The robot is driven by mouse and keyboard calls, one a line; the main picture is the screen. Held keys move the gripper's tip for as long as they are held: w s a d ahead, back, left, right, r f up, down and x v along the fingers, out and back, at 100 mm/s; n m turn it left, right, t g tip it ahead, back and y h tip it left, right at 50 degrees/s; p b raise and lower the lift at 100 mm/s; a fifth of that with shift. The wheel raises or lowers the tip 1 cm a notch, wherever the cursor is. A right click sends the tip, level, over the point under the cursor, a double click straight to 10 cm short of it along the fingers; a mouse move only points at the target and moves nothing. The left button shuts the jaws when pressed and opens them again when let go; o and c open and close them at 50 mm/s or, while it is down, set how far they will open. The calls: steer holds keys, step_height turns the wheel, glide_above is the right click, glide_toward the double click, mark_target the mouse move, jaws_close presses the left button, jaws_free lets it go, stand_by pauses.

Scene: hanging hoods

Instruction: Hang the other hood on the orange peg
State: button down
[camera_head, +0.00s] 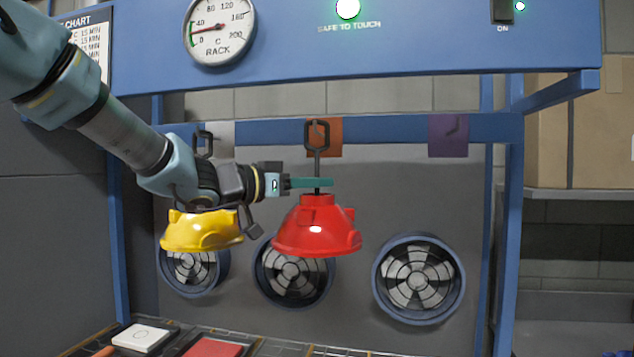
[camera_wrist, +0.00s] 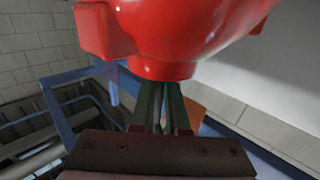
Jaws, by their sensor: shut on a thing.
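The red hood (camera_head: 316,228) hangs upright below the rail, with its open hook at the orange plate (camera_head: 336,141). The orange peg itself is hidden behind the hook, so I cannot tell whether the hook bears on it. My gripper (camera_head: 317,184) comes from the left and is shut on the red hood's stem, just above the neck. In the wrist view the red hood (camera_wrist: 190,30) fills the top, with the fingers (camera_wrist: 162,105) at its neck. The yellow hood (camera_head: 195,231) hangs by its hook at the pale plate on the left, partly behind my arm.
A purple plate (camera_head: 448,136) with a bare peg is on the right of the blue rail (camera_head: 385,128). Several fans (camera_head: 418,279) line the back panel. A gauge (camera_head: 219,30) and a lit green lamp (camera_head: 347,9) are above. A white block and a red block lie below left.

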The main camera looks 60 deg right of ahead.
steer(key=shift+f+b, duration=0.3)
steer(key=shift+f, duration=0.15)
steer(key=c, duration=0.8)
jaws_free()
steer(key=shift+c, duration=0.2)
steer(key=b+v, duration=0.3)
steer(key=v, duration=0.7)
steer(key=shift+w+a, duration=0.2)
steer(key=shift+a, duration=0.15)
